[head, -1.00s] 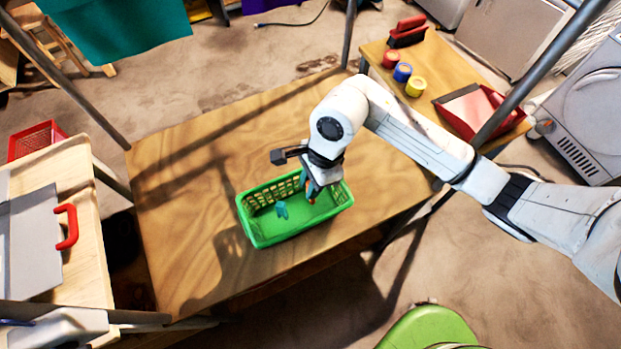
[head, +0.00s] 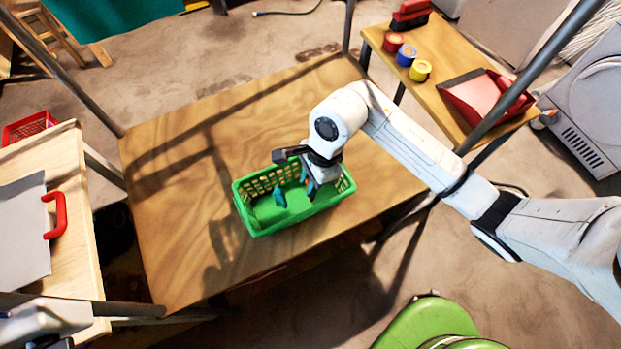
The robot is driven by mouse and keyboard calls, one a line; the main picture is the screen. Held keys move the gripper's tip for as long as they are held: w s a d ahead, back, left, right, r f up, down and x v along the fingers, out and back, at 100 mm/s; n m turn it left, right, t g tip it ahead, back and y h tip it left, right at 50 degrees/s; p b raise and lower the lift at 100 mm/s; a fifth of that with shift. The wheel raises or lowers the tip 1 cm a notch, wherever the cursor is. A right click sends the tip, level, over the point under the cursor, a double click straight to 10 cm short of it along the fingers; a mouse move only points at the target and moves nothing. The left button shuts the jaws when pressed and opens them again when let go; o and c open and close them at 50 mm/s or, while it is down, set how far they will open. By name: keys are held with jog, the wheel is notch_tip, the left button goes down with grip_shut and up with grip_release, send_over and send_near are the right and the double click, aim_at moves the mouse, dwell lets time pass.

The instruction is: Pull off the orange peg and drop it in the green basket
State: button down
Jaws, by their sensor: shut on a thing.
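The green basket (head: 300,221) stands upright on the wooden table. My gripper (head: 311,189) points down inside the basket's outline, over its right half. It is shut on the orange peg (head: 312,197), of which only a small orange-red bit shows between the fingertips. I cannot tell whether the peg touches the basket floor. A teal peg (head: 280,197) lies in the basket, left of my gripper. My wrist hides part of the basket's back wall.
The wooden table (head: 190,220) is bare around the basket. Metal poles rise at its corners. A side table (head: 450,50) at upper right holds a brush, coloured rolls and a red dustpan (head: 485,97). A teal cloth (head: 115,18) hangs at upper left. A green rounded thing (head: 430,325) is at the bottom.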

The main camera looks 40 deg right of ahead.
jog(key=c, duration=0.9)
grip_release()
jog(key=b+v, duration=0.1)
jog(key=v, duration=0.9)
jog(key=shift+r, duration=0.4)
jog(key=shift+d, duration=0.1)
